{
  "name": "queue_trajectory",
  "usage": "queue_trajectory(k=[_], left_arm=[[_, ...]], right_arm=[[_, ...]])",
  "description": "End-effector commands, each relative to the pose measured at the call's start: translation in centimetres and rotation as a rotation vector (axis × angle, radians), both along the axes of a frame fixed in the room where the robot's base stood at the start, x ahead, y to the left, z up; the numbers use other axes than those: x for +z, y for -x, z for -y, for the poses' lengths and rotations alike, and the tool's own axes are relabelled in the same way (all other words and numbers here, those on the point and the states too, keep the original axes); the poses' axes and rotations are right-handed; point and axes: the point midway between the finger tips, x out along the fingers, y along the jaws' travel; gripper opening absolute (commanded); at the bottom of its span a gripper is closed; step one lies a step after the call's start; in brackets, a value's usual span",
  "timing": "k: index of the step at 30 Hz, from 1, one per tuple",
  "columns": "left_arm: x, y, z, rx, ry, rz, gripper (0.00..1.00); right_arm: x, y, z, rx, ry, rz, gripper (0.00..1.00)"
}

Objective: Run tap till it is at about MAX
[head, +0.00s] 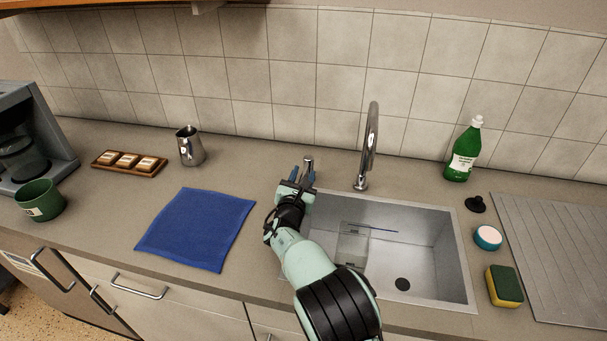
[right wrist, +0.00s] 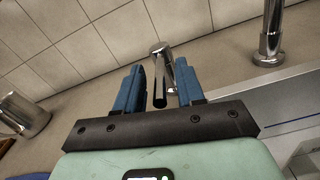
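The tap's curved chrome spout (head: 371,140) stands behind the sink (head: 425,235); no stream of water shows below it. A clear container (head: 353,247) stands in the sink's left part; a thin blue line crosses near its top. I cannot read a MAX mark or make out a water level. The short metal tap lever (head: 308,163) is left of the spout. My right gripper (head: 303,178) is at this lever. In the right wrist view its blue fingers are apart, with the lever (right wrist: 161,75) between them and a gap on the left side. My left gripper is out of view.
A blue cloth (head: 197,228), metal pitcher (head: 190,147), wooden tray (head: 105,164) and green mug (head: 40,202) are on the left. A green bottle (head: 463,155), black plug (head: 476,204), round blue-and-white item (head: 488,238) and sponge (head: 504,287) are right of the sink.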

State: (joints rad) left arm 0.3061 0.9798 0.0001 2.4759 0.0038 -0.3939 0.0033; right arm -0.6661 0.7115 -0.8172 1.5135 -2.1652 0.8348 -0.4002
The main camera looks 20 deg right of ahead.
Motion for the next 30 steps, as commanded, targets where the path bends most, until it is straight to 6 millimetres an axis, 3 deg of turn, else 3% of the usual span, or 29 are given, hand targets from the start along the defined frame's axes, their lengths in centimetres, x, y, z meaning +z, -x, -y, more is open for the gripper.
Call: queue_trajectory(k=[12,16,23,30], left_arm=[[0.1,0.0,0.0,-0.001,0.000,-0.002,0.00],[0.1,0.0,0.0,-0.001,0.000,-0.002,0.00],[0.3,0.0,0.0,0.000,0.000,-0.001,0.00],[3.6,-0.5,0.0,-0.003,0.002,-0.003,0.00]], right_arm=[[0.0,-0.8,0.6,0.000,-0.001,-0.001,0.38],[0.0,-0.8,0.6,0.000,0.000,0.000,0.00],[0.1,-0.8,0.5,-0.005,0.000,0.000,0.00],[0.7,-1.5,-0.1,-0.120,0.006,0.003,0.00]])
